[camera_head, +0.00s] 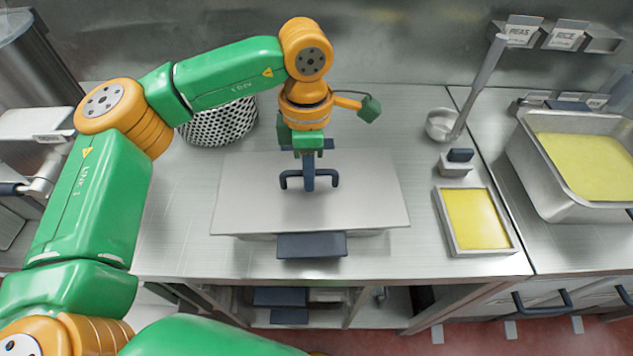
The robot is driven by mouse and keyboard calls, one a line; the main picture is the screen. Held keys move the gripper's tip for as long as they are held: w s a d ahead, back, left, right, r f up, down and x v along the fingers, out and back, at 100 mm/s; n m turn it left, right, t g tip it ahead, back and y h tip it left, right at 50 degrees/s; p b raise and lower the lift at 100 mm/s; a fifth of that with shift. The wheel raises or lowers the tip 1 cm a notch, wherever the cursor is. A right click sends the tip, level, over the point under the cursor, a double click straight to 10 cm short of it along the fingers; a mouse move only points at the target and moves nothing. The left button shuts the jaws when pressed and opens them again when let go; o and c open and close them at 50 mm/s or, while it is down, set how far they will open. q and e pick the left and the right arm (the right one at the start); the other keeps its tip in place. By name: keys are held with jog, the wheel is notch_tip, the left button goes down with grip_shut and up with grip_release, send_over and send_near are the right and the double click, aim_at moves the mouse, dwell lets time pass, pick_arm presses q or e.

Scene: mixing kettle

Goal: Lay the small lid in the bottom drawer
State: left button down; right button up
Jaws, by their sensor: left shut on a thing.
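A flat rectangular grey metal lid (250,195) with a dark bar handle is over the counter at the middle; I cannot tell for sure whether it is the small lid. My left gripper (309,180) comes down from above and is shut on that handle. A dark block-like handle (312,246) sticks out below the lid's front edge, on something the lid mostly hides. I cannot tell whether the lid rests on it or hangs just above. No drawer can clearly be made out as the bottom one. My right gripper is out of view.
A perforated metal basket (222,122) stands behind my left arm. To the right are a ladle (440,125), a small block with a dark top (456,164), a yellow-filled tray (475,220) and a deep yellow-filled pan (590,165). Drawer fronts with dark handles (543,302) show below right.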

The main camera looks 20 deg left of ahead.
pick_arm(q)
jog(key=shift+r, duration=0.3)
notch_tip(320, 180, up, 5)
jog(key=p, duration=0.4)
jog(key=shift+f, duration=0.2)
jog(key=shift+f, duration=0.1)
dwell(0.3)
